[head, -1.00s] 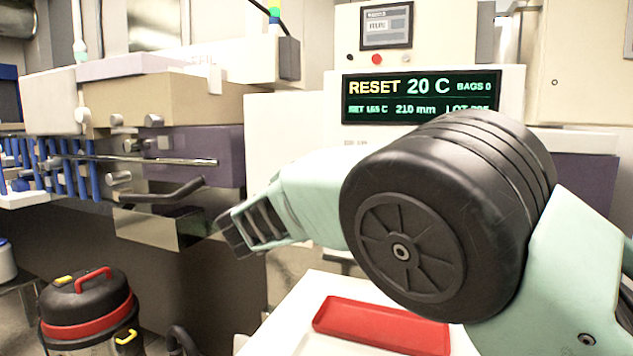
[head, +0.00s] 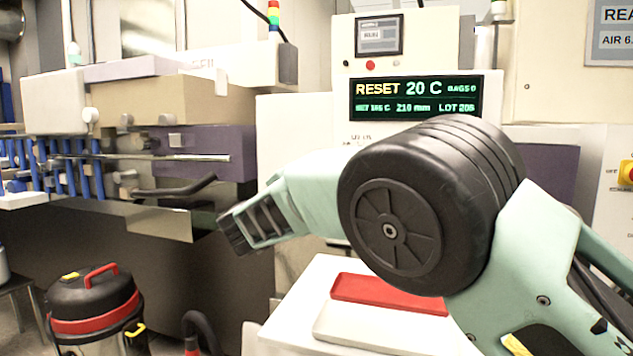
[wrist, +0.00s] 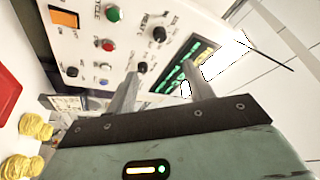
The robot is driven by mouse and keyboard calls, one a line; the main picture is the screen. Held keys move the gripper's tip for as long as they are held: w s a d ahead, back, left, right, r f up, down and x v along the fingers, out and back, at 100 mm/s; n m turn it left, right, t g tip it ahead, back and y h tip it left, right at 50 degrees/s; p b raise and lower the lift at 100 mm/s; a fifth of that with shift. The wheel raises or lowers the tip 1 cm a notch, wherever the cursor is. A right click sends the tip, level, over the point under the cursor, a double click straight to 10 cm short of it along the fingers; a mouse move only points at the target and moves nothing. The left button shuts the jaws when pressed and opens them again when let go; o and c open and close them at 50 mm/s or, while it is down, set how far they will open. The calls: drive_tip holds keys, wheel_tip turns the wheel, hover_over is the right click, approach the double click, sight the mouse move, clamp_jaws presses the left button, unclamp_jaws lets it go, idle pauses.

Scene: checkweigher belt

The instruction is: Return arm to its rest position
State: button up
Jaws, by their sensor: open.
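My pale green arm with a large black joint crosses the right half of the head view. In the wrist view my gripper (wrist: 158,85) shows two grey fingers set well apart, with nothing between them. Behind the fingers is a white control panel (wrist: 88,28) with knobs, buttons and a green-lit display. The fingers look clear of it, but the exact gap cannot be told.
A red tray (head: 385,293) lies on a white surface (head: 292,312) below my arm. Gold stacks (wrist: 36,127) show in the wrist view. A black-and-red vacuum (head: 95,305) stands at lower left. The checkweigher display (head: 415,99) reads RESET.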

drive_tip(key=s+a+f+n+g+y+p, duration=0.1)
drive_tip(key=s+a+f+n+g+y, duration=0.3)
drive_tip(key=s+n+y, duration=0.55)
drive_tip(key=s+a+f+n+g+y+p, duration=0.1)
drive_tip(key=s+a+f+n+g+y, duration=0.3)
drive_tip(key=s+n+y, duration=0.5)
drive_tip(key=s+d+f+n+g+h, duration=0.1)
drive_tip(key=s+d+f+n+g, duration=0.1)
drive_tip(key=s+d, duration=0.4)
drive_tip(key=s+d+f+n+g+h+p, duration=0.1)
drive_tip(key=s+d+f, duration=0.4)
drive_tip(key=s, duration=0.7)
drive_tip(key=s+d+f+n+g+h, duration=0.3)
drive_tip(key=s+d+n+g, duration=0.1)
drive_tip(key=s+d, duration=0.3)
drive_tip(key=shift+s+d+f+n+g, duration=0.2)
drive_tip(key=shift+s+f+n+g, duration=0.15)
drive_tip(key=shift+s+g, duration=0.4)
drive_tip(key=shift+s, duration=0.15)
